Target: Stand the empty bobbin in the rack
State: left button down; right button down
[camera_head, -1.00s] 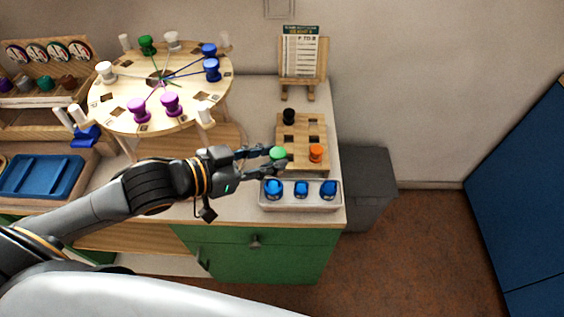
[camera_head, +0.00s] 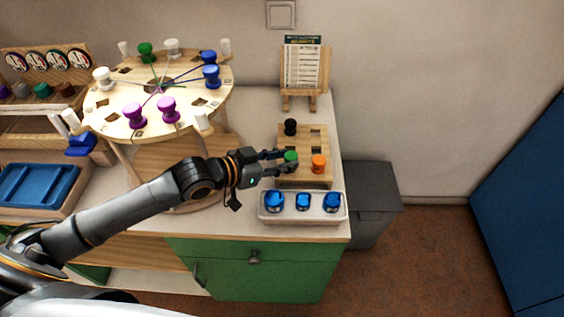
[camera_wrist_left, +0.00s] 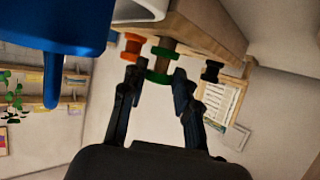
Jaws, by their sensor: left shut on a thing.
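My left gripper (camera_head: 290,161) is shut on a green bobbin (camera_head: 291,156) at the left side of the wooden rack (camera_head: 304,150). I cannot tell whether the green bobbin touches the rack. My right gripper is not in view.
A white tray (camera_head: 261,217) with several blue bobbins lies in front of the rack. A card on a wooden easel (camera_head: 304,65) stands behind it. A round bobbin table (camera_head: 125,95) stands left. A grey bin (camera_head: 375,195) is right of the cabinet.

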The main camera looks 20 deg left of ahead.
pick_arm(q)
jog(key=shift+f, duration=0.5)
jog(key=shift+f, duration=0.15)
jog(key=c, duration=1)
grip_release()
jog(key=shift+r, duration=0.2)
jog(key=v, duration=1.2)
